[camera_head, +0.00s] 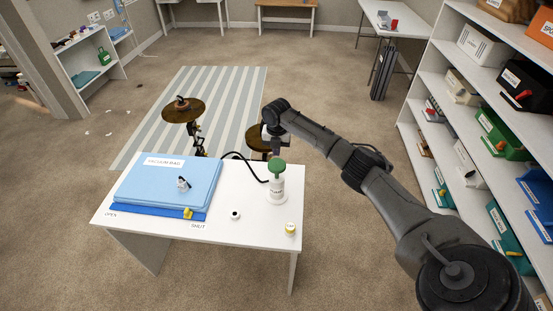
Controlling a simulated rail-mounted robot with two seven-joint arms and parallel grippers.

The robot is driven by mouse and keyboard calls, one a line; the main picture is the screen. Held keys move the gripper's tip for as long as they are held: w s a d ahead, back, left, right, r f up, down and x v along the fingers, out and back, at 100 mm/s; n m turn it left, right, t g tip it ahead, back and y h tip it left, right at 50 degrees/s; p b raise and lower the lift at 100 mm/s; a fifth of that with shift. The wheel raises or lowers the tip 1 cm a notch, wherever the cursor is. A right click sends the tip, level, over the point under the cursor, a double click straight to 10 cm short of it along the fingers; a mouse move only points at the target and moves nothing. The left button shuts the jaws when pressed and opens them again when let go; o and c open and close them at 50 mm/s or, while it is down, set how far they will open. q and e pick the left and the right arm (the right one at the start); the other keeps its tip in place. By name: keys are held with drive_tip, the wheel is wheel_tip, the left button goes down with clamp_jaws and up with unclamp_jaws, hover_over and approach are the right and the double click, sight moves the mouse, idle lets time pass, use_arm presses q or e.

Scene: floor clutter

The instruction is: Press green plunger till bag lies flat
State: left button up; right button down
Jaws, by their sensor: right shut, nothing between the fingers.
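The green plunger (277,164) tops a white pump (276,190) standing upright on the right part of the white table. A black hose runs from the pump toward the bag. The blue vacuum bag (150,193) lies on the table's left part and looks thick and raised. It has a white label and a small valve (184,184) on top. My right gripper (275,153) points down just above the green plunger, shut and empty. I cannot tell whether it touches the plunger. My left gripper is not in view.
A yellow slider (188,213) sits on the bag's front edge, near the SHUT marking. A small white-and-black round piece (235,215) and a yellow cap (290,229) lie on the table (255,234). Shelves (420,118) stand at the right. Cymbals (183,109) stand behind the table.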

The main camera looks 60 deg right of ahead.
sight(276, 164)
drive_tip(key=shift+r, duration=1.85)
idle(0.5)
